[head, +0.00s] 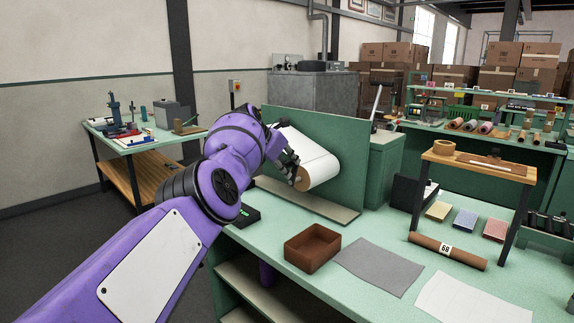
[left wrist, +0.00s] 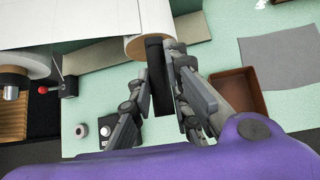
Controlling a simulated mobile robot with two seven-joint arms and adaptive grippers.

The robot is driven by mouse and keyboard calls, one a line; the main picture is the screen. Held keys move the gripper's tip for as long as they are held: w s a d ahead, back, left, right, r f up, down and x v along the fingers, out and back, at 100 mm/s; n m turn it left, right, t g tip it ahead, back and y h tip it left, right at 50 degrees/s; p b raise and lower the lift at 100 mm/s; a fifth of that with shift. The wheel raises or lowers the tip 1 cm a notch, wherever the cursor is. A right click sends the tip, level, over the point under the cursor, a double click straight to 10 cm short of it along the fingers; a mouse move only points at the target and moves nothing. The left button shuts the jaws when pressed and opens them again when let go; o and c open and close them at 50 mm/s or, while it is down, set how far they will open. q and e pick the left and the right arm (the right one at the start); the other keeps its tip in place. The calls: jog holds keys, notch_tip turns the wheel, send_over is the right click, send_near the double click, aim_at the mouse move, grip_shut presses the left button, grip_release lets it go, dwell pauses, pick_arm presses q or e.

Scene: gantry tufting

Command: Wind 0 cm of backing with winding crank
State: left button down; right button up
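The white backing roll (head: 313,158) lies across the front of the green upright panel (head: 335,135), its brown core end facing me. The roll's near end (left wrist: 150,45) also shows in the left wrist view. A black bar (left wrist: 158,85), which looks like the winding crank's arm, stands at that end. My left gripper (head: 291,168) is at the roll's near end. In the left wrist view its fingers (left wrist: 157,80) lie on either side of the bar; whether both touch it is unclear. The crank's grip is not clearly seen. My right gripper is out of view.
A brown open tray (head: 312,246), a grey sheet (head: 379,266) and a white sheet (head: 470,300) lie on the green bench. A brown roll (head: 447,250) lies beyond, by a small wooden stand (head: 480,166). A red-knobbed lever (left wrist: 55,88) stands left of my gripper.

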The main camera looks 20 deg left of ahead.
pick_arm(q)
jog(key=c, duration=1.7)
grip_release()
jog(key=shift+s+a+f, duration=0.15)
jog(key=shift+a+f, duration=0.25)
jog(key=shift+f, duration=0.05)
jog(key=shift+o, duration=0.3)
jog(key=shift+w, duration=0.2)
jog(key=shift+s+d+r, duration=0.1)
jog(key=shift+d+r, duration=0.1)
jog(key=shift+r, duration=0.1)
jog(key=shift+s+a+r, duration=0.2)
jog(key=shift+s+r, duration=0.1)
jog(key=shift+r, duration=0.1)
jog(key=v, duration=1)
jog(key=shift+s+a, duration=0.2)
jog(key=shift+s, duration=0.05)
